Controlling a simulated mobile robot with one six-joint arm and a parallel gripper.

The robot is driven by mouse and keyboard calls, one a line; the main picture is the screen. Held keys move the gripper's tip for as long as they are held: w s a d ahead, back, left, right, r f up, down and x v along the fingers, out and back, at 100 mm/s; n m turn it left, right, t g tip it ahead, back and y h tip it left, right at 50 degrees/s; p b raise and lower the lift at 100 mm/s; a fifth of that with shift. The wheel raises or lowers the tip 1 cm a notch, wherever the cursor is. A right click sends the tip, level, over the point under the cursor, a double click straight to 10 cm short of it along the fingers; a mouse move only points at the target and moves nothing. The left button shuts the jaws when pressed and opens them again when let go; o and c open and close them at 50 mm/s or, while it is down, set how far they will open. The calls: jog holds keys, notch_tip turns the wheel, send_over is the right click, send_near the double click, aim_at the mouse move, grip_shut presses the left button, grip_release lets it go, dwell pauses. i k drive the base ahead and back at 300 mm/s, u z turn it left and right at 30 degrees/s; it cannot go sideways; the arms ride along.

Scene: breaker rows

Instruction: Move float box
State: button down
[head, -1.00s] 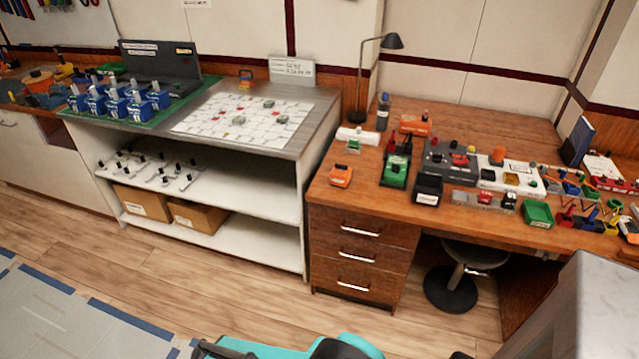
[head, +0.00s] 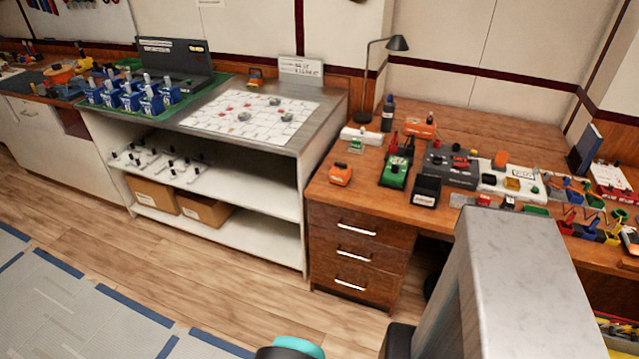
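No readable label shows which object is the float box. Several blue boxes with pale upright levers (head: 127,93) stand on a green mat at the back left. Two cardboard boxes (head: 153,193) sit on the bottom shelf of the white unit. A small orange box (head: 340,174) is at the left front of the wooden desk, with a black box (head: 426,190) and a green and black device (head: 395,171) to its right. My gripper is not in view; only a teal and dark part of my arm shows at the bottom edge.
A tall grey block (head: 515,265) stands close at the lower right and hides part of the desk front. A white grid sheet (head: 250,117) with small pieces lies on the counter. The wooden floor (head: 190,290) before the shelves is clear. A lamp (head: 388,85) stands on the desk.

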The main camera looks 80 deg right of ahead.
aim_at(337, 177)
jog(key=u, duration=1.05)
jog(key=k, duration=1.4)
jog(key=z, duration=1.25)
